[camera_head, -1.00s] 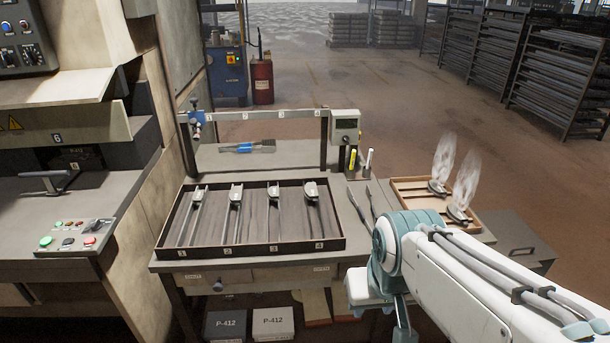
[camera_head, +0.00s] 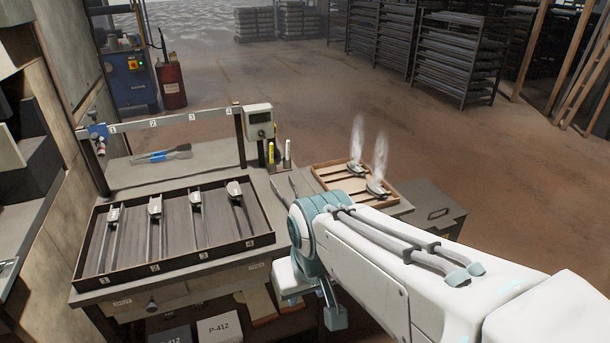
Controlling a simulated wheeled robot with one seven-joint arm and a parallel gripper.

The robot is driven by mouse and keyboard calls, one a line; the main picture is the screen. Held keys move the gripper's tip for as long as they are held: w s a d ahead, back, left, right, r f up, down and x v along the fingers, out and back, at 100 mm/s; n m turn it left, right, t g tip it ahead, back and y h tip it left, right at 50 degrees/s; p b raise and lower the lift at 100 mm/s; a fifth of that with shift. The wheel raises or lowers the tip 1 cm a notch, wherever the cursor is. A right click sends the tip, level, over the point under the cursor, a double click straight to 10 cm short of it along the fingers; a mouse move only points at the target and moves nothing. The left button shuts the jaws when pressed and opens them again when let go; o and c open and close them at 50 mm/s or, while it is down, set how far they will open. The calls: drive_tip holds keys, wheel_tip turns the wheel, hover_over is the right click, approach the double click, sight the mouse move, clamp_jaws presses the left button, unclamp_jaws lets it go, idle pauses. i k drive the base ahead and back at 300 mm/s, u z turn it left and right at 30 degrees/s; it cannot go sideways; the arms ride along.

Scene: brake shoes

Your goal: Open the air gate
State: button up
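A small blue valve-like fitting (camera_head: 97,131) sits at the top of the left post of the rail frame on the bench, and is likely the air gate. It is too small to tell whether it is open or shut. The rail (camera_head: 175,119) carries number labels and runs right to a grey meter box (camera_head: 259,121). My arm reaches in from the lower right. The teal and white end of it, around my gripper (camera_head: 333,312), hangs by the bench's front right, well apart from the fitting. Its fingers are not clear.
A shallow numbered tray (camera_head: 178,266) with several brake parts fills the bench front. A brush (camera_head: 162,155) lies behind it. A wooden tray (camera_head: 326,187) with two steaming parts stands right. A press-like machine wall (camera_head: 55,215) borders the left. Open floor lies beyond.

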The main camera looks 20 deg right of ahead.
sight(147, 299)
drive_tip(key=z, duration=1.1)
drive_tip(key=i, duration=0.25)
drive_tip(key=u, duration=2.3)
